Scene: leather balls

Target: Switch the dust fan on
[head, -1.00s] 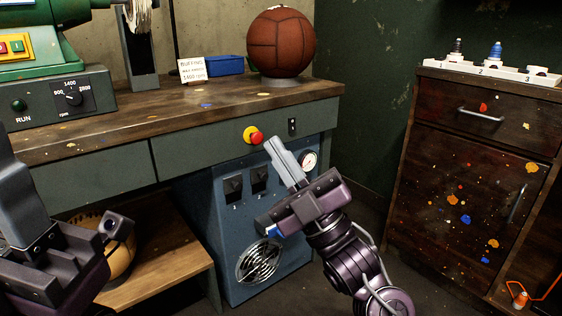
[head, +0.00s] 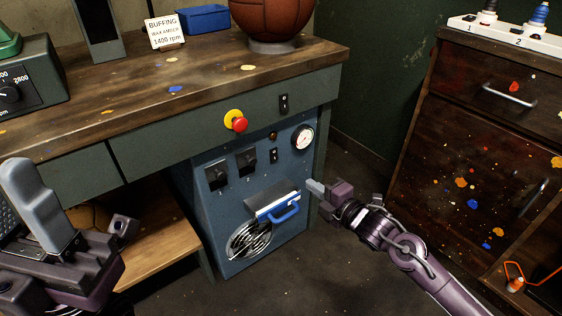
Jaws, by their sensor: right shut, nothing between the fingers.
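A blue cabinet (head: 225,215) with a round slotted grille (head: 250,240) stands under the bench; I take it as the dust fan unit. Its front has two large black switches (head: 246,162), a small black rocker switch (head: 273,155), a small amber lamp or knob (head: 273,135) and a gauge (head: 303,138). Another rocker switch (head: 284,102) is on the bench front. I cannot read the switch labels. My right gripper (head: 314,188) is shut and empty, right of the blue handle and below the gauge, apart from the switches.
A red stop button on yellow (head: 236,121) sticks out of the bench front. A tray with a blue handle (head: 280,210) juts from the cabinet. A leather ball (head: 270,18) stands on the bench. A paint-spotted dark cabinet (head: 460,170) is at right; floor between is clear.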

